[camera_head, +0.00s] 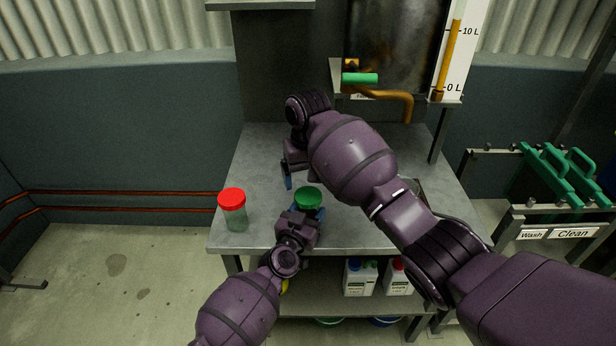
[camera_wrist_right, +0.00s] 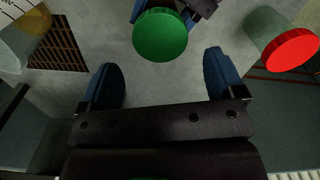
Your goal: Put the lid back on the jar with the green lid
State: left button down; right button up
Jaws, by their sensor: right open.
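The green lid (camera_head: 308,198) is near the front middle of the metal table, level with its top face up; it also shows in the right wrist view (camera_wrist_right: 160,35). The jar under it is hidden by the lid and my left gripper. My left gripper (camera_head: 308,213) is just below the lid, its blue fingers on both sides, seemingly closed around the jar. I cannot tell whether the lid is fully seated. My right gripper (camera_head: 290,181) is open and empty, left of and behind the lid; in the wrist view the lid lies beyond its spread fingers (camera_wrist_right: 164,78).
A clear jar with a red lid (camera_head: 233,210) stands at the table's front left. The metal table (camera_head: 262,160) is bare between it and the back. A spout with a green handle (camera_head: 360,78) is at the back. A dark grate (camera_wrist_right: 58,45) lies in the tabletop.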

aim_at(308, 195)
notch_tip(308, 195, up, 2)
jog(key=shift+a+r+n, duration=0.1)
jog(key=shift+a+n, duration=0.05)
jog(key=shift+n, duration=0.25)
jog(key=shift+s+r, duration=0.1)
jog(key=shift+r, duration=0.3)
jog(key=shift+f, duration=0.1)
jog(key=shift+f, duration=3.95)
jog(key=c, duration=0.9)
jog(key=o, duration=1.1)
jog(key=shift+c, duration=0.2)
